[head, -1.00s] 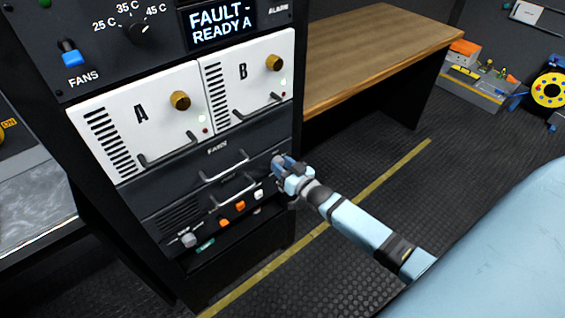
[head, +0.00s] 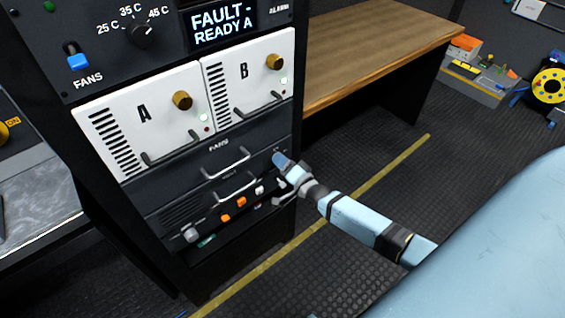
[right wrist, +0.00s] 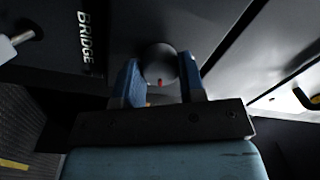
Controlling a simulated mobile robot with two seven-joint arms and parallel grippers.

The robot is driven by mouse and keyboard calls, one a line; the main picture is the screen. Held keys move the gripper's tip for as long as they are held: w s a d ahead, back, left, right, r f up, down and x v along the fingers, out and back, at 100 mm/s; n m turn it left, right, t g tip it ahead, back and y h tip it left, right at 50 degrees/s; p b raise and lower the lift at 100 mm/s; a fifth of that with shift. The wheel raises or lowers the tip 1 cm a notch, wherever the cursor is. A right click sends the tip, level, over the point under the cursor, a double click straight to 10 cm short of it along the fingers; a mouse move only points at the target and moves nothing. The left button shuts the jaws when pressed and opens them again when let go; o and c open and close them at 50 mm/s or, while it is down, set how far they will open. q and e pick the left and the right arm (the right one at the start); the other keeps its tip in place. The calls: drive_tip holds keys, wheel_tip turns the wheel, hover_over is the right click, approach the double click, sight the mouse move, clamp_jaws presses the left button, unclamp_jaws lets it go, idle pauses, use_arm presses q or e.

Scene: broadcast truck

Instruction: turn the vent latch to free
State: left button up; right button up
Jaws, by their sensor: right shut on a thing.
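My right gripper (head: 280,160) is at the right edge of the dark front panel (head: 190,185), below the white A and B units. In the right wrist view, its two blue fingers (right wrist: 160,82) are shut on a dark round knob (right wrist: 159,62) with a small red mark low on its face. A BRIDGE label is printed to the left of the knob. No label that I can read marks it as the vent latch. In the head view the gripper hides the knob. My left gripper is not in view.
Two bar handles (head: 226,163) stick out of the panels left of my gripper. Orange and white switches (head: 240,202) sit below them. A wooden-topped bench (head: 380,40) stands to the right of the rack. The floor between is clear.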

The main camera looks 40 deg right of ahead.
drive_tip(key=m, duration=0.3)
drive_tip(key=shift+b, duration=0.3)
drive_tip(key=shift+m, duration=0.4)
drive_tip(key=o, duration=0.9)
